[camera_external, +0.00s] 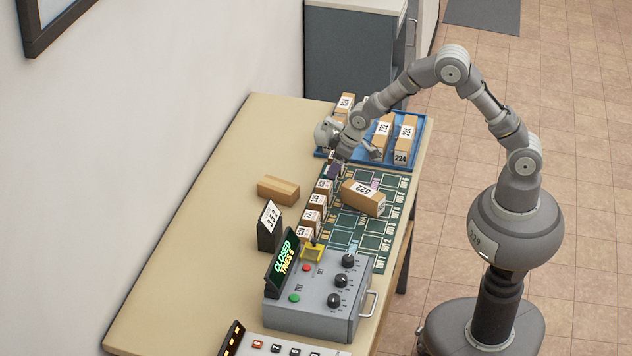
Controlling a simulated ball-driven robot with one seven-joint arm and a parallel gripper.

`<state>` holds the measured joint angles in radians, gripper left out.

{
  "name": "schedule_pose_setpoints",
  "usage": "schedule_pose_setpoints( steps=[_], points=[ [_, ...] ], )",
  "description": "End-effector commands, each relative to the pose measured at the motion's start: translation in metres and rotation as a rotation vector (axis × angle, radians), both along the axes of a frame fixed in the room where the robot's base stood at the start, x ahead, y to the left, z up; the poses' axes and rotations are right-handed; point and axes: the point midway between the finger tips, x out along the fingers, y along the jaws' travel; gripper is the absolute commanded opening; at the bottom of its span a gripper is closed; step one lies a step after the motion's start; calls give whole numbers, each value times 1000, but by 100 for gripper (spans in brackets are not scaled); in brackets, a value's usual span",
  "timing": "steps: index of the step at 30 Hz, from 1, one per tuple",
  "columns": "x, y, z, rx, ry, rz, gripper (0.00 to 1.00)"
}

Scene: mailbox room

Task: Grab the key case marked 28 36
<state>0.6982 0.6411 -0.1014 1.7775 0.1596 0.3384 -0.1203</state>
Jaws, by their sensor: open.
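I cannot read the marking 28 36 on anything in view, so I cannot tell which thing is the key case. My gripper (338,160) is open at the far end of the table, low over the back of a row of small brown boxes. A small dark purple thing (331,171) shows just below it; its marking is not readable, and I cannot tell whether the fingers touch it. The row's nearer boxes, such as a brown labelled box (313,219), stand upright along the left edge of a green marked mat (342,238).
A larger box marked 522 (362,197) lies on the mat. A blue tray (420,135) behind holds several boxes. A grey control box (318,305) with knobs, a CLOSED sign (284,258), a 352 stand (270,225) and a wooden block (278,190) stand nearer. The table's left side is clear.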

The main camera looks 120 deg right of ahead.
Motion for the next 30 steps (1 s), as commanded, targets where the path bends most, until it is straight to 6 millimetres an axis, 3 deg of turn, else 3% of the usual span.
schedule_pose_setpoints(
  steps=[10,17,18,23,30],
  points=[
    [16,-16,-47,0,-1,1,68],
    [18,-17,-48,-1,-2,1,68],
    [18,-17,-48,-1,-2,1,66],
    [18,-17,-48,-1,-2,2,29],
    [18,-17,-46,-2,-2,2,27]
  ],
)
